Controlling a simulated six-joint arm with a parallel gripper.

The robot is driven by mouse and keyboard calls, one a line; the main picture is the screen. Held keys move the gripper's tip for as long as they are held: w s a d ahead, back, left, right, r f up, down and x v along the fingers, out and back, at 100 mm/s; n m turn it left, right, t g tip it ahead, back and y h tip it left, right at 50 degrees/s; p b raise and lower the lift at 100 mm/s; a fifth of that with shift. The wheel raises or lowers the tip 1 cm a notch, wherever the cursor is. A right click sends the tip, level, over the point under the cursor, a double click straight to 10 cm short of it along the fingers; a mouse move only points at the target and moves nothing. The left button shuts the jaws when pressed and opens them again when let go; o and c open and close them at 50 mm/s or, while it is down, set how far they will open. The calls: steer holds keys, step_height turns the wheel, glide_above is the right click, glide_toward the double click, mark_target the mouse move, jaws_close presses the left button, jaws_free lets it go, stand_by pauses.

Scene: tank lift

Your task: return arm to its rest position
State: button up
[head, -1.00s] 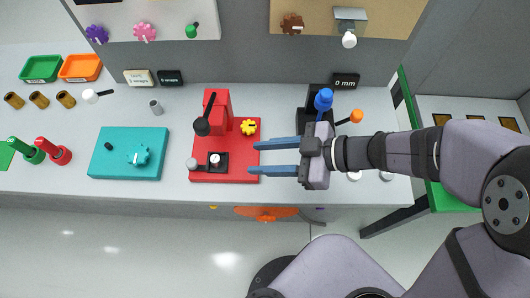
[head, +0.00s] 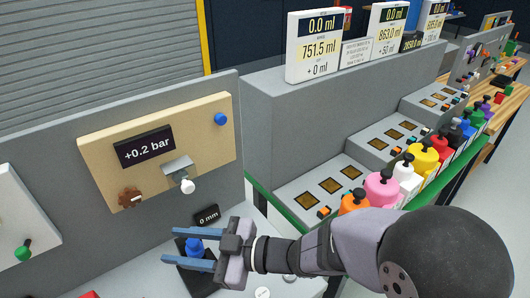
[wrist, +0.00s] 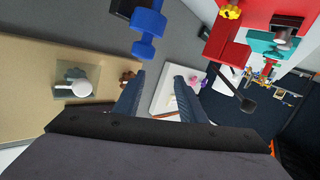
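My gripper (head: 172,247) is in the lower middle of the head view, its two blue fingers pointing left and spread apart. In the wrist view my gripper (wrist: 160,78) has a clear gap between its fingertips, with nothing in it. A blue-topped piece (head: 195,246) on a black stand (head: 196,280) shows behind the fingers in the head view. In the wrist view the blue piece (wrist: 149,28) stands up and left of the fingers, apart from them. My arm reaches in from the right of the head view.
A tan panel (head: 100,165) with a "+0.2 bar" display (head: 145,146) and a white-ended lever (head: 187,186) stands behind the gripper. A "0 mm" display (head: 207,215) is close by. A stepped grey bench (head: 290,185) with several coloured bottles (head: 383,188) is right. The wrist view shows a red stand (wrist: 228,45).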

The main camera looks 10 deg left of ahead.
steer(key=w+d+f+m+t+h, duration=0.2)
steer(key=w+d+m+t+h, duration=0.5)
steer(key=w+d, duration=0.55)
steer(key=w+d+f+m+t+h, duration=0.1)
steer(key=w+d+f+m+h, duration=0.15)
steer(key=d, duration=0.35)
steer(key=w+d+f+m+h, duration=0.2)
steer(key=d+f+h, duration=0.15)
steer(key=d, duration=0.25)
steer(key=s+d+f+m+g+h, duration=0.3)
steer(key=s+d+f+m, duration=0.15)
steer(key=s+d, duration=0.4)
steer(key=s+d+f+m+g, duration=0.1)
steer(key=s+d+g, duration=0.1)
steer(key=s, duration=0.3)
steer(key=s+d+f+m+g, duration=0.1)
steer(key=s+d+m+g, duration=0.1)
steer(key=s, duration=0.4)
steer(key=shift+d+g, duration=0.15)
steer(key=shift+g, duration=0.75)
